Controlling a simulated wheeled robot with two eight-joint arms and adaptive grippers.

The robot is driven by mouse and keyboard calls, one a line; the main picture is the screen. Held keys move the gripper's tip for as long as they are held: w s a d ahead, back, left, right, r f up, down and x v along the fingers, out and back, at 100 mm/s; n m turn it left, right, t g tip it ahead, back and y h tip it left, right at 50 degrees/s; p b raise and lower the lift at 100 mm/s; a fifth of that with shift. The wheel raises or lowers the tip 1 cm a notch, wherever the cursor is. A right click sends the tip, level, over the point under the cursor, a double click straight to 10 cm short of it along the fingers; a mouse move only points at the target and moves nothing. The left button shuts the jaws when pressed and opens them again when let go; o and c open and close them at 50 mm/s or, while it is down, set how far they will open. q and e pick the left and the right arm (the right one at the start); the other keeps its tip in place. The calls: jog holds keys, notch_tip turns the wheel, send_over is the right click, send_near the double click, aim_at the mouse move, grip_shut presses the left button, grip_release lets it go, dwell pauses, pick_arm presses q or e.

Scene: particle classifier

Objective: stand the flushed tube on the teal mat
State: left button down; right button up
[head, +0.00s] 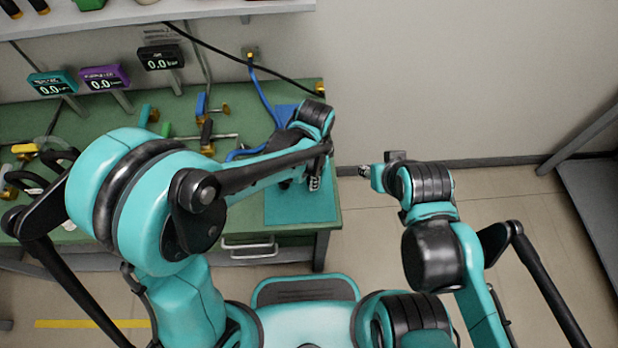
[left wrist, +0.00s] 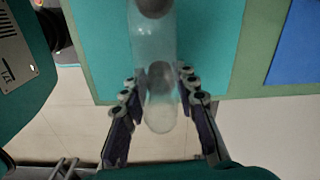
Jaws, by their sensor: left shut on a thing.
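A clear tube (left wrist: 155,60) with dark round bits inside shows in the left wrist view, between the fingers of my left gripper (left wrist: 160,95). The gripper is shut on the tube near its rounded, cloudy end. The teal mat (left wrist: 215,30) lies behind the tube in that view; I cannot tell whether they touch. In the head view the teal mat (head: 300,207) lies at the right end of the green bench, under my left gripper (head: 314,182), and the tube is hidden there. My right gripper (head: 364,172) is off the bench to the right; its fingers are too small to read.
The green bench (head: 100,110) holds valves and pipes on its left part. Several gauge displays (head: 160,57) stand at the back. A blue mat (head: 285,116) lies behind the teal mat, partly covered by my left wrist. A drawer handle (head: 248,250) sits below the bench's front edge.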

pick_arm(q)
notch_tip(320, 180, down, 2)
jog(key=shift+f+b, duration=0.1)
jog(key=shift+b, duration=0.35)
jog(key=shift+w+d+f, duration=0.1)
jog(key=shift+f, duration=0.15)
jog(key=shift+r, duration=0.1)
jog(key=c, duration=1.2)
grip_release()
jog(key=shift+o, duration=0.2)
pick_arm(e)
jog(key=shift+w+d+f, duration=0.1)
jog(key=shift+w+f, duration=0.05)
jog(key=shift+f, duration=0.4)
jog(key=shift+w+d+f, duration=0.1)
jog(key=shift+f, duration=0.4)
